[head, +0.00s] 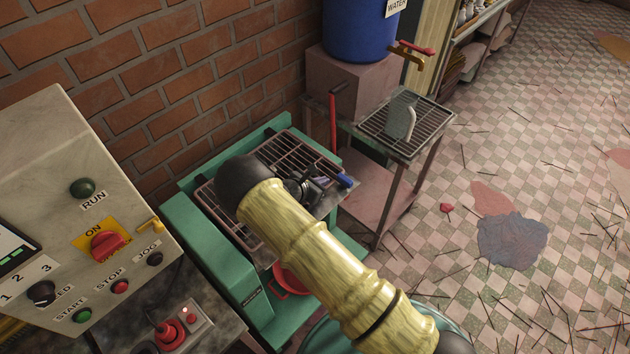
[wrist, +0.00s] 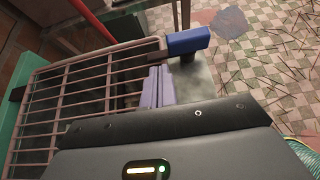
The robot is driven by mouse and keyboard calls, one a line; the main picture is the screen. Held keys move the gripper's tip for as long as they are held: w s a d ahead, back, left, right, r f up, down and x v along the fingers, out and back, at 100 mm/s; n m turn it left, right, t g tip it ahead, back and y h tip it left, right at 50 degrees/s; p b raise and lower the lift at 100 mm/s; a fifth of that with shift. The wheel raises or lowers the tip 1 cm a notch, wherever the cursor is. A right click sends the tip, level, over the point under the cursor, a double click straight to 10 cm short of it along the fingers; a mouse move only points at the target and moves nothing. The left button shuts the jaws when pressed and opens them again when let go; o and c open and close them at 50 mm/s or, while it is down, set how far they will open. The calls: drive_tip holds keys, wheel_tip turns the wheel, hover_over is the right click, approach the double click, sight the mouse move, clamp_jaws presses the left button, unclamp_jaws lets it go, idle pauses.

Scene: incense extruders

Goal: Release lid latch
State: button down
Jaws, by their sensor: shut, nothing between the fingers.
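The lid (head: 285,150) is a barred metal grille, lying closed over the top of the green machine (head: 190,235). It fills the left of the wrist view (wrist: 75,90). The latch is a dark bar along the lid's edge with a blue grip (head: 345,180) at its right end. The blue grip (wrist: 188,41) shows clearly in the wrist view. My gripper (wrist: 158,85) is shut and empty, its fingers pointing toward the bar just short of the blue grip. Whether they touch it I cannot tell. In the head view my arm hides part of the lid and most of the gripper.
A control panel (head: 70,190) with buttons and a red switch stands at the left. A red bowl (head: 290,283) sits below. Floor at right is open, strewn with sticks.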

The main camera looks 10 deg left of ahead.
drive_tip(key=shift+x, duration=1.3)
drive_tip(key=shift+w+a, duration=0.1)
drive_tip(key=shift+a, duration=0.05)
drive_tip(key=shift+b, duration=0.3)
